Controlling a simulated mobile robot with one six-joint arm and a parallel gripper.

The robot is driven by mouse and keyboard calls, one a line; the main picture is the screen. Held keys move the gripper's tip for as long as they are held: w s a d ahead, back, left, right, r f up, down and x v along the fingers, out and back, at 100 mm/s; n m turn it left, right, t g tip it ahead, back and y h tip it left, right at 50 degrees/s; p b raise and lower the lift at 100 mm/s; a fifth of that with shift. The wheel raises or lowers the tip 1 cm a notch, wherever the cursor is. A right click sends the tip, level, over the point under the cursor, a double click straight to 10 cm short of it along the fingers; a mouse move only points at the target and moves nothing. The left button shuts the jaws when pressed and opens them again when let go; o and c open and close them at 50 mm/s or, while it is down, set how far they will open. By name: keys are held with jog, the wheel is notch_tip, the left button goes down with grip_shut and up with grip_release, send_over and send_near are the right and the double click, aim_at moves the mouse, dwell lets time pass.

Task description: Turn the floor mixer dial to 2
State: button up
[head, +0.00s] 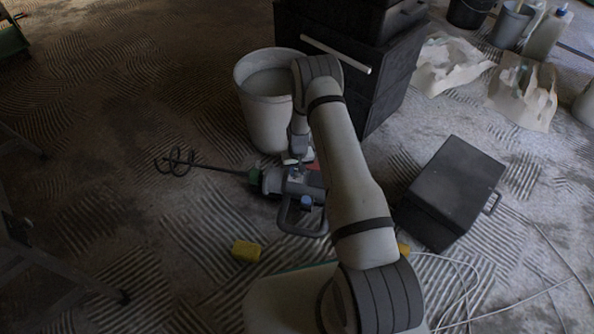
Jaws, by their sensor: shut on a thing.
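The floor mixer (272,181) lies on the ridged floor near the middle of the head view. Its grey and green body has a looped handle at the front, and its whisk shaft points left. A small blue part (306,202) shows near the handle. My gripper (294,162) reaches down from my arm onto the top of the mixer body. It is shut on what appears to be the dial. The jaws and arm hide the dial, and its numbers and setting cannot be read.
A pale bucket (262,115) stands just behind the mixer, close to my gripper. A dark drawer cabinet (385,80) is behind it. A black case (452,190) stands right, a yellow sponge (246,251) front left. White cables (480,318) lie front right. The left floor is mostly clear.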

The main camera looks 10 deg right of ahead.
dwell(0.5)
jog(key=o, duration=1)
notch_tip(320, 180, up, 8)
jog(key=p, duration=0.3)
jog(key=shift+d+f, duration=0.1)
jog(key=shift+d, duration=0.05)
jog(key=s+r+p, duration=0.2)
jog(key=r+p, duration=0.3)
jog(key=r, duration=0.9)
jog(key=s+r+t+p, duration=0.15)
jog(key=r+p, duration=0.35)
jog(key=r, duration=1)
jog(key=s+r+p, duration=0.2)
jog(key=r+p, duration=0.2)
jog(key=r, duration=1)
jog(key=shift+t, duration=0.55)
jog(key=s+r+p, duration=0.5)
jog(key=s+r, duration=0.3)
jog(key=r, duration=0.3)
jog(key=s+r+p, duration=0.6)
jog(key=s+r, duration=0.3)
jog(key=r, duration=0.2)
jog(key=s+r+p, duration=0.6)
jog(key=s+r, duration=0.3)
jog(key=r, duration=0.2)
jog(key=shift+s+r, duration=0.1)
jog(key=shift+r, duration=0.2)
